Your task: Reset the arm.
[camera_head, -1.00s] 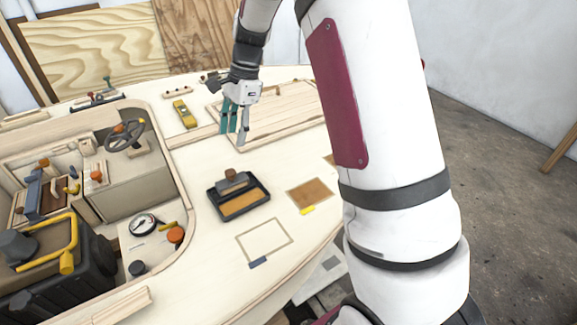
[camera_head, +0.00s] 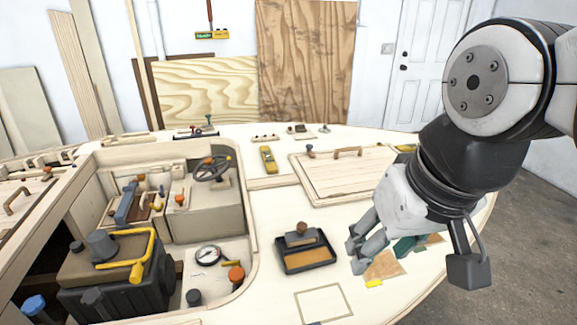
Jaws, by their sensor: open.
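My arm (camera_head: 465,150) reaches in from the right side of the head view, bent, with its wrist low over the right part of the plywood deck (camera_head: 275,218). My gripper (camera_head: 385,250) points down and left, with its grey fingers apart and nothing seen between them. It appears above the brown square patch (camera_head: 384,267), right of the black tray (camera_head: 304,262) with a wooden-handled block (camera_head: 302,235). The gripper covers part of the patch and the deck's right side.
A hatch panel with a wooden handle (camera_head: 347,153) lies behind the gripper. A yellow tool (camera_head: 268,159) lies left of it. The cockpit opening at left holds a steering wheel (camera_head: 211,168), a gauge (camera_head: 207,255) and a black box with a yellow handle (camera_head: 128,262). Bare deck lies around the tray.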

